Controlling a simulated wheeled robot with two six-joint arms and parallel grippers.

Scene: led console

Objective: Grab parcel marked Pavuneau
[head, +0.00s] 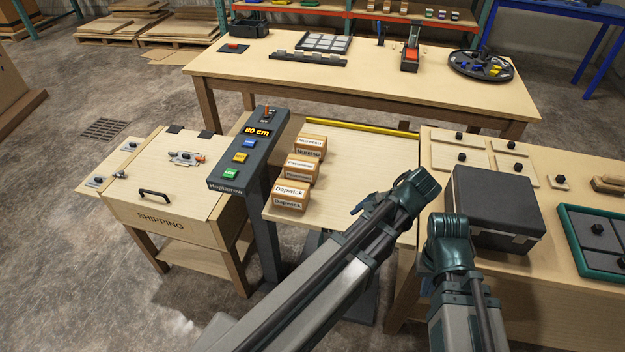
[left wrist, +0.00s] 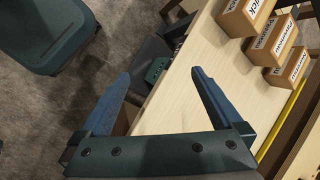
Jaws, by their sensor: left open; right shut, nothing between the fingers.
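The parcel that seems marked Pavuneau (head: 299,171) is the middle one of three small brown boxes with white labels, in a row on the light wooden table (head: 345,165). It also shows in the left wrist view (left wrist: 274,45). The Dapwick parcel (head: 290,196) stands in front of it, and a third parcel (head: 310,146) behind, its label hard to read. My left gripper (head: 363,207) is open and empty, to the right of the parcels and apart from them. My right gripper (head: 428,282) is shut and empty near the right bench; its fingers are hard to make out.
A dark console post (head: 240,165) showing 80 cm stands left of the parcels. A shipping chest (head: 160,215) is further left. A yellow strip (head: 365,128) lies along the table's back edge. A grey box (head: 495,210) sits on the right bench. The table right of the parcels is bare.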

